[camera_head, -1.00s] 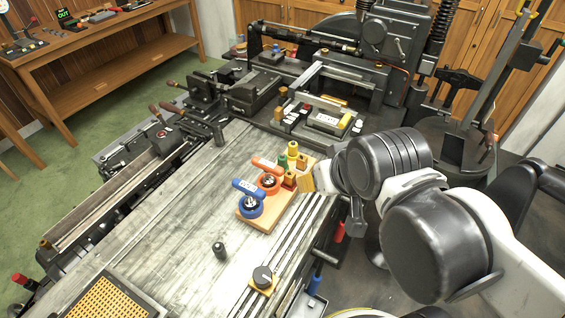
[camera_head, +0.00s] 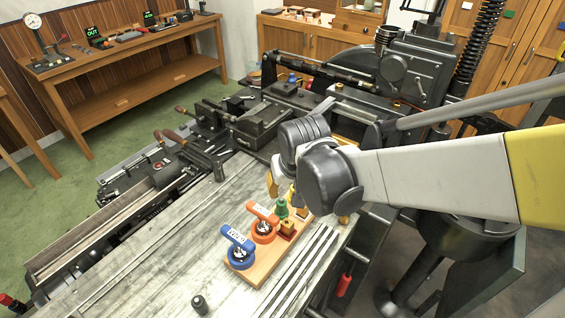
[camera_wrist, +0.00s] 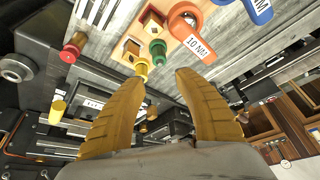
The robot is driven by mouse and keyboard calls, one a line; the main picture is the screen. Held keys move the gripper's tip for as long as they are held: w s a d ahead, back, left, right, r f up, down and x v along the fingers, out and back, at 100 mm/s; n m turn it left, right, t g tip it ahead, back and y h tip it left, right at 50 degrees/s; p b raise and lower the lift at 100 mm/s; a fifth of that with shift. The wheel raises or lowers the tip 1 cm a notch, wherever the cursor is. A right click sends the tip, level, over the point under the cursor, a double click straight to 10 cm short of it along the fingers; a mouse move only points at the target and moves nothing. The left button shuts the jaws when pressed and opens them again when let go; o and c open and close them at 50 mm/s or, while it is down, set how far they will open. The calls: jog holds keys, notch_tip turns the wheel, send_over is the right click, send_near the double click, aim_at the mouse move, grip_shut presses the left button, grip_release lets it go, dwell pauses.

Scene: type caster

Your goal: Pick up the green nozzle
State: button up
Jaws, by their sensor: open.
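The green nozzle (camera_head: 282,208) stands upright at the back of a light wooden board (camera_head: 262,273), beside an orange-handled tool. In the wrist view the green nozzle (camera_wrist: 158,50) is just beyond the fingertips, roughly in line with the gap between them. A yellow nozzle (camera_wrist: 141,68) is next to it, nearer the left finger. My gripper (camera_wrist: 160,80) is open and empty, its two yellow-brown fingers spread. In the head view my gripper (camera_head: 308,198) is above the back end of the board, and the arm partly hides the yellow nozzle.
An orange tool (camera_head: 264,228) and a blue tool (camera_head: 240,252) lie on the same board. Small square wooden pieces (camera_head: 289,227) sit beside the green nozzle. A small black cylinder (camera_head: 200,305) stands on the grey table, which is clear left of the board. Dark machinery stands behind.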

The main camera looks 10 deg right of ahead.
aim_at(282, 202)
jog(key=b+x, duration=0.1)
jog(key=x, duration=0.3)
jog(key=b+x, duration=0.1)
jog(key=x, duration=0.2)
jog(key=shift+w+a+f, duration=0.1)
jog(key=shift+w+f, duration=0.15)
jog(key=shift+w, duration=0.15)
jog(key=x, duration=0.1)
jog(key=b+x, duration=0.1)
jog(key=x, duration=0.1)
jog(key=b+x, duration=0.1)
jog(key=x, duration=0.1)
jog(key=shift+s+f, duration=0.25)
jog(key=shift+d+r, duration=0.1)
jog(key=shift+d, duration=0.1)
jog(key=shift+c, duration=0.7)
grip_shut()
